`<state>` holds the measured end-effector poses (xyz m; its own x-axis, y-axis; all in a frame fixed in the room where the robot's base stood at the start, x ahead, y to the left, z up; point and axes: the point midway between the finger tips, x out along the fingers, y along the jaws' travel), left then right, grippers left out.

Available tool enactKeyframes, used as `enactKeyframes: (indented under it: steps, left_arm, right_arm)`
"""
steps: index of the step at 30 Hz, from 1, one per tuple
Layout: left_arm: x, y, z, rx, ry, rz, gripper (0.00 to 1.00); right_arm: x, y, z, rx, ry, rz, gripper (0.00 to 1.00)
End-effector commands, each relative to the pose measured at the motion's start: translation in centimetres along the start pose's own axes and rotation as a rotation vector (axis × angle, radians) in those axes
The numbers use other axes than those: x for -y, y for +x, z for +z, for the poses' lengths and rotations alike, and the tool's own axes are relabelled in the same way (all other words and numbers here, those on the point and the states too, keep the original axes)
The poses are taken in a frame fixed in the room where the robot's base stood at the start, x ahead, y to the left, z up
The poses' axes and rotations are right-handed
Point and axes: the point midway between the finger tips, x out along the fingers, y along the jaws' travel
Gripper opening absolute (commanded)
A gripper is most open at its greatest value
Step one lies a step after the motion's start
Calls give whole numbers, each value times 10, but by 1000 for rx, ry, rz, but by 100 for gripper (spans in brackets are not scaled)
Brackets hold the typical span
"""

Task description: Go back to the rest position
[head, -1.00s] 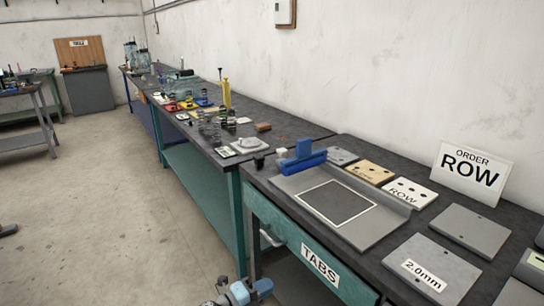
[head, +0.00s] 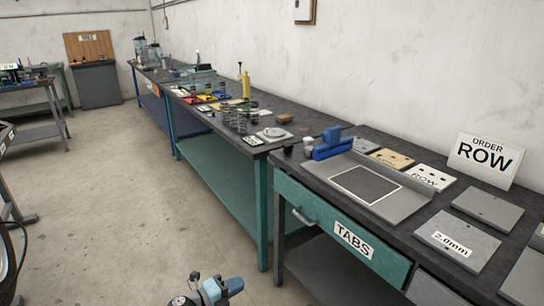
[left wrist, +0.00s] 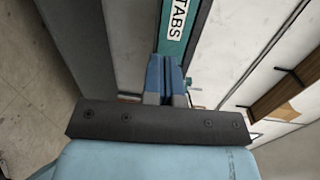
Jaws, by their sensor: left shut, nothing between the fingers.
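My left gripper (head: 234,285) shows at the bottom edge of the head view, low over the floor in front of the benches. It is shut and empty. In the left wrist view its blue fingers (left wrist: 167,78) are together, with the teal drawer front bearing the TABS label (left wrist: 178,20) beyond them. The gripper appears apart from the bench and drawer. My right gripper is not in view.
The near bench has a teal TABS drawer (head: 344,238), a grey plate fixture with a blue block (head: 333,143), several plates and an ORDER ROW sign (head: 484,160). A second bench (head: 262,143) holds springs and small parts. The floor (head: 120,220) at left is open.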

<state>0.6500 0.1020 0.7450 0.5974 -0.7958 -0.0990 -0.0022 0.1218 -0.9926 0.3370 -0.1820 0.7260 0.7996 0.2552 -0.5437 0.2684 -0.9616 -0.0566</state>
Motion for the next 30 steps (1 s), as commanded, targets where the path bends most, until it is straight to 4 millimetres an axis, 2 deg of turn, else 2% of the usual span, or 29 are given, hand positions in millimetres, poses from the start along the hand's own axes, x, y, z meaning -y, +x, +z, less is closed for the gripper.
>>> enactKeyframes:
  steps: [1,6,14,15,17,23,26,30]
  left_arm:
    - [-8,-17,15,12,19,28,0]
    - [-29,-68,59,47,75,109,0]
    - [-47,-146,120,97,153,225,0]
    - [-50,-152,118,107,140,227,0]
    - [-52,-154,100,145,65,194,0]
    - [-56,-176,62,281,-170,124,0]
    - [-59,-194,39,363,-322,97,0]
    - [-64,-230,-2,504,-596,74,0]
  right_arm:
    - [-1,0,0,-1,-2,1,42]
    - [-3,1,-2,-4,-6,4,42]
    - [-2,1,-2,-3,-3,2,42]
    - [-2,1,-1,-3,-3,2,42]
    - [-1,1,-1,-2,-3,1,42]
    - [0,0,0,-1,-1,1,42]
    - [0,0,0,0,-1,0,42]
    - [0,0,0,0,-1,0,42]
